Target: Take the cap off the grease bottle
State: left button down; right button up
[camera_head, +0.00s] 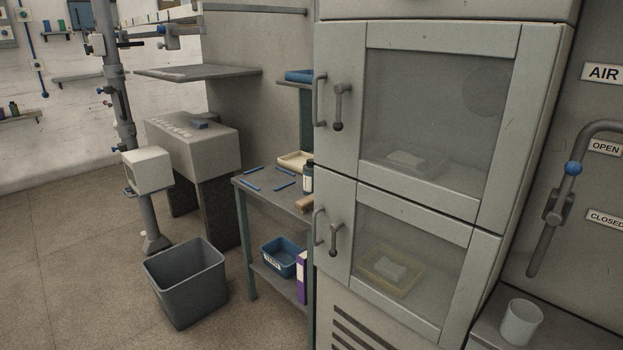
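A small dark bottle with a pale band (307,180) stands upright on the grey side table (262,203), close to the left edge of the tall cabinet. It may be the grease bottle, but it is too small to read any label. The cabinet hides part of it, and I cannot make out its cap clearly. Neither of my grippers is in view.
The tall grey cabinet (468,210) with two glass doors fills the middle. A cream tray (294,160) and blue strips lie on the table; a blue bin (279,257) sits on its lower shelf. A grey waste bin (187,290) stands on open floor. A white cup (521,322) is at right.

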aim_at(309, 171)
jog(key=i+j+z, duration=0.1)
jog(key=z, duration=0.55)
jog(key=i+j+z, duration=0.2)
jog(key=j, duration=0.15)
jog(key=i+j+z, duration=0.15)
jog(key=j, duration=0.2)
jog(key=i+j+z, duration=0.2)
jog(key=j, duration=0.2)
jog(key=j+z, duration=0.15)
jog(key=j, duration=0.25)
jog(key=i, duration=0.05)
